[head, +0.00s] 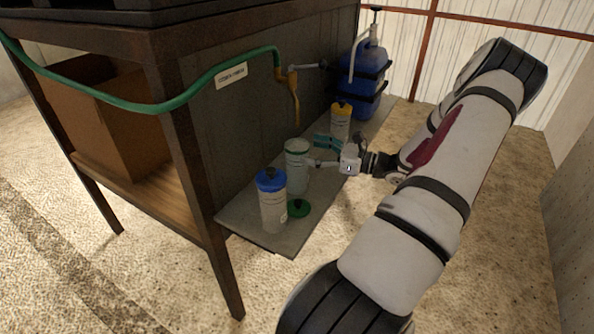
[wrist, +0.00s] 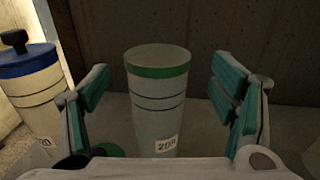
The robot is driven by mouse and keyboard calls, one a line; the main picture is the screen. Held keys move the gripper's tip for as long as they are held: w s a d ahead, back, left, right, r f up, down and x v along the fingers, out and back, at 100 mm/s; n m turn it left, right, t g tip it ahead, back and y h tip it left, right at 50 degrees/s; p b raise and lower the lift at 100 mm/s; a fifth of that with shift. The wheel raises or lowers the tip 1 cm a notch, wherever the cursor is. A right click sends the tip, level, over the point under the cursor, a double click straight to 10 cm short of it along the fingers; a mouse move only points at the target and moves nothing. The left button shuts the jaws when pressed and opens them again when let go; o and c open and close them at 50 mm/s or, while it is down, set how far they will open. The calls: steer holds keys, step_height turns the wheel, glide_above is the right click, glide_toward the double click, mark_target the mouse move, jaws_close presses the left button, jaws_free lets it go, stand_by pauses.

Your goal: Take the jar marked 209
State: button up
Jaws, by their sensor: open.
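The jar marked 209 (wrist: 158,100) stands upright, pale with a green rim band and dark lines, between the open fingers of my gripper (wrist: 168,92) in the wrist view. Its label, near its base, seems to read 209. In the head view the jar (head: 297,168) stands on the grey shelf (head: 240,216) between a blue-lidded jar (head: 272,203) and a yellow-lidded jar (head: 340,122). My gripper (head: 325,152) reaches it from the right, with its fingers open. Gaps show between the fingers and the jar in the wrist view.
A green lid (head: 298,208) lies on the shelf beside the blue-lidded jar. A blue container (head: 362,80) with a pump stands farther back. A green hose (head: 150,106) with an orange nozzle (head: 293,85) hangs above the jars. A dark wall (head: 240,120) backs the shelf.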

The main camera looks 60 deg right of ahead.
mark_target(287, 145)
steer(key=x, duration=0.5)
steer(key=shift+a+f+b, duration=0.1)
steer(key=shift+f+b, duration=0.05)
steer(key=shift+b, duration=0.15)
jaws_close()
